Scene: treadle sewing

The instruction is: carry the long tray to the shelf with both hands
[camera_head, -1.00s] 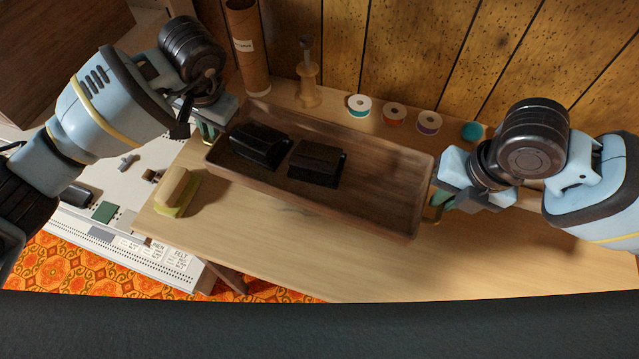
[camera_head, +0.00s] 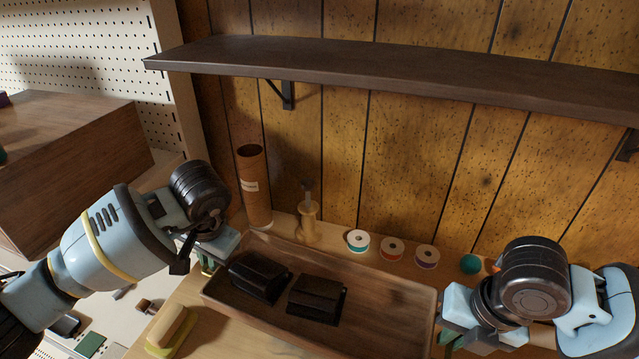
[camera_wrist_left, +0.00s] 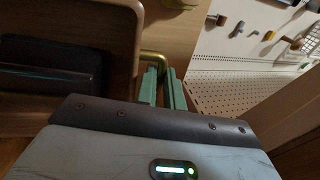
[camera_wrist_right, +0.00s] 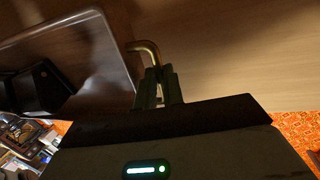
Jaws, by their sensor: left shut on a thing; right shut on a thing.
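The long brown wooden tray (camera_head: 385,300) lies across the lower middle of the head view, with two black boxes (camera_head: 258,277) (camera_head: 317,298) in its left half. My left gripper (camera_head: 207,262) is at the tray's left end; in the left wrist view its green fingers (camera_wrist_left: 160,90) are shut on a brass handle (camera_wrist_left: 154,58). My right gripper (camera_head: 449,339) is at the right end; in the right wrist view it is shut on the other brass handle (camera_wrist_right: 146,50). The dark wooden shelf (camera_head: 400,78) is on the wall above. I cannot tell whether the tray touches the table.
Behind the tray stand a cardboard tube (camera_head: 252,190), a wooden spindle (camera_head: 308,226), several thread spools (camera_head: 392,250) and a teal ball (camera_head: 470,264). A brush-like block (camera_head: 172,328) lies front left. A shelf bracket (camera_head: 287,95) hangs beneath the shelf, whose top looks empty.

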